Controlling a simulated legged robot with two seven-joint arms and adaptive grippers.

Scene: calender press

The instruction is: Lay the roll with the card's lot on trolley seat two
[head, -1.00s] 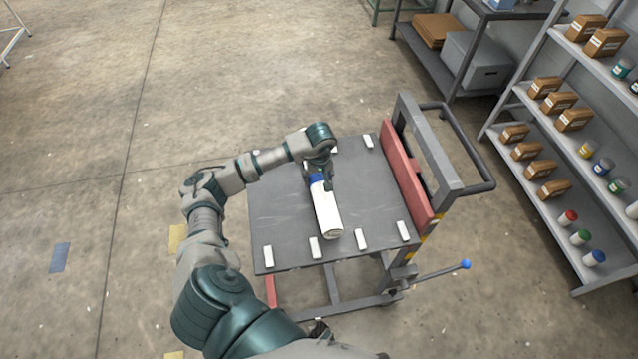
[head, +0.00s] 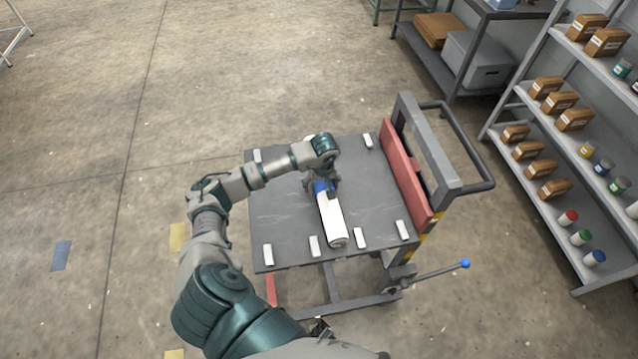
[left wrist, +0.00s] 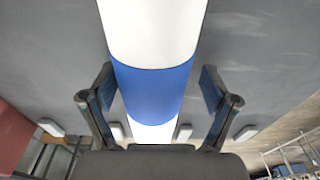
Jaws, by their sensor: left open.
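A white roll (head: 331,222) with a blue band lies lengthwise over the grey trolley deck (head: 285,215). Its near end is between the two middle near-edge white blocks, (head: 314,246) and (head: 361,239). My left gripper (head: 325,187) is over the roll's blue band. In the left wrist view, the blue band (left wrist: 155,92) runs between the fingers of the open left gripper (left wrist: 158,100), with a gap visible on both sides. Whether the roll fully touches the deck is hard to tell. No lot marking is readable and no card is seen. My right gripper is not in view.
The trolley has a red panel (head: 407,175) and a grey push handle (head: 465,150) at its right side. A lever with a blue knob (head: 465,264) sticks out at the lower right. Shelves with brown boxes (head: 575,120) and jars stand farther right.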

